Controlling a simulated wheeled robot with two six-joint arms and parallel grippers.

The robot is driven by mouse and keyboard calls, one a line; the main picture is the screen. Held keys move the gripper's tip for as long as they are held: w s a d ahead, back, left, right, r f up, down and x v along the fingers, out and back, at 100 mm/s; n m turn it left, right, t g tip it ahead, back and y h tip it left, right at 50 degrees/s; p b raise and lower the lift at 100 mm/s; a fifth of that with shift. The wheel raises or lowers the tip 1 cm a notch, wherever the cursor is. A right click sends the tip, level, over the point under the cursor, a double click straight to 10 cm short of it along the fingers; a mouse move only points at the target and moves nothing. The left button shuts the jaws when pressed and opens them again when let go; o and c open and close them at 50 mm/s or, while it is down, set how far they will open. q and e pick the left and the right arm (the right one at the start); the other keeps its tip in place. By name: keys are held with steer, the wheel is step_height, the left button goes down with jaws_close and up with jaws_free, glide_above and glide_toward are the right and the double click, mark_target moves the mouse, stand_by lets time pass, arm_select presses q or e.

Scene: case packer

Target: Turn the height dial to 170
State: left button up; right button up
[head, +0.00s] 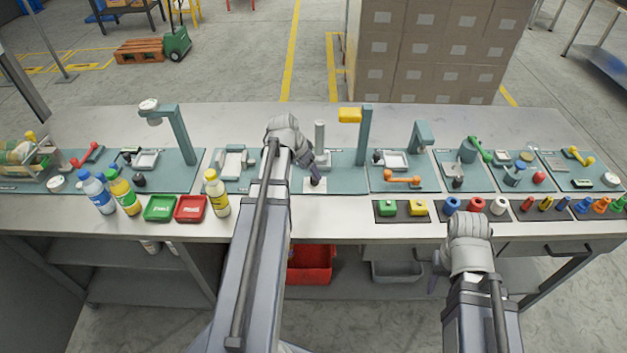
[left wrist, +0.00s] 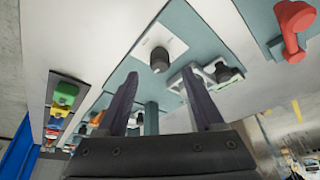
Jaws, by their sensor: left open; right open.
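A black knob (head: 316,180) stands on a white plate (head: 308,188) near the front of a teal station board, in the middle of the bench. It looks like the height dial, but its scale and number cannot be read. My left gripper (head: 312,160) is just above and behind it, apart from it. In the left wrist view the knob (left wrist: 160,62) lies beyond the open fingers (left wrist: 160,103), with nothing between them. A second black knob (left wrist: 225,72) sits to its right there. My right gripper (head: 437,268) is open and empty by the bench's front edge.
A grey column (head: 320,138) and a teal post with a yellow block (head: 350,115) rise behind the knob. An orange handle (head: 403,180) is to the right. A yellow bottle (head: 216,195) and red tray (head: 191,208) stand to the left.

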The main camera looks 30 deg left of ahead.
mark_target(313, 177)
arm_select(q)
steer(key=b+x, duration=0.3)
steer(key=x, duration=0.2)
steer(key=shift+b, duration=0.3)
steer(key=shift+r, duration=0.1)
jaws_close()
